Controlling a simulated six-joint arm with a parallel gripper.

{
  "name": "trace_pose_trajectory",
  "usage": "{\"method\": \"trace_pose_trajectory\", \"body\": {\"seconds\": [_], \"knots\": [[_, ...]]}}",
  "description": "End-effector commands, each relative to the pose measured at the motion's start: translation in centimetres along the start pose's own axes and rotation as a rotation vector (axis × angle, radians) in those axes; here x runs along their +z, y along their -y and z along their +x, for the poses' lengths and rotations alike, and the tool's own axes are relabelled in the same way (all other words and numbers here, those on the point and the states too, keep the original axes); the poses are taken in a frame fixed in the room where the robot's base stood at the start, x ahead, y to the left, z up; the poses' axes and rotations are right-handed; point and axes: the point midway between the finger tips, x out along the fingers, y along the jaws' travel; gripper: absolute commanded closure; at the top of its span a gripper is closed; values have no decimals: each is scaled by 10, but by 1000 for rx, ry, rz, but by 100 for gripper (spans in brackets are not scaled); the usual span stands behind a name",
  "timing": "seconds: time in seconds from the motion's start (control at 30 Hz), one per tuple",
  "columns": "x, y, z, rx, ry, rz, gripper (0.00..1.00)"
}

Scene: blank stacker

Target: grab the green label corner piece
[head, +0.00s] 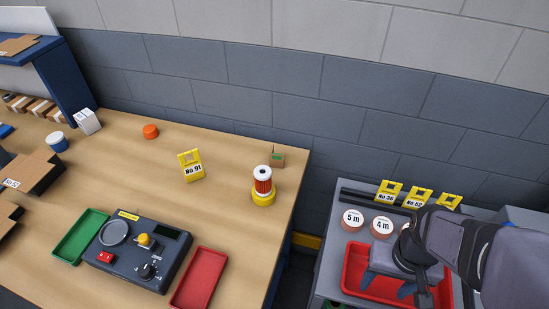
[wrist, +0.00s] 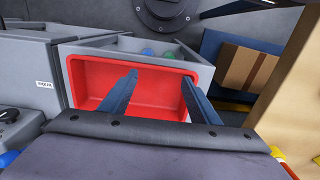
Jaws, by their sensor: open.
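A small brown block with a green label (head: 278,157) stands at the back right corner of the wooden table in the head view. It looks like the green label corner piece. I cannot make it out in the wrist view. My gripper (head: 387,288) is far to its right and nearer the camera, over the red tray (head: 352,262) on the grey unit. In the wrist view, the two blue fingers of my gripper (wrist: 160,78) are spread, with nothing between them. The red tray (wrist: 85,78) lies beyond them.
A red and yellow cylinder (head: 263,188) stands just in front of the block, and a yellow No 91 sign (head: 190,166) is to its left. Round labelled pieces (head: 352,219) and yellow signs (head: 389,192) stand behind the red tray. A gap separates the table and grey unit.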

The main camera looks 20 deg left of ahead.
Motion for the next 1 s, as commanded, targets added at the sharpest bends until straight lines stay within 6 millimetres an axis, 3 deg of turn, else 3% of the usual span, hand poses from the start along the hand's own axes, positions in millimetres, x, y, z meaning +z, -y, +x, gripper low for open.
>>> {"method": "trace_pose_trajectory", "body": {"seconds": [0.17,0.27,0.47,0.7,0.83,1.0], "knots": [[-14,4,-5,5,-10,-9,44],[-38,12,-12,13,-28,-21,44],[-119,54,-32,35,-98,-60,44],[-217,151,-49,38,-215,-104,44],[-252,214,-52,25,-278,-122,44],[-276,284,-53,-2,-343,-137,44]]}}
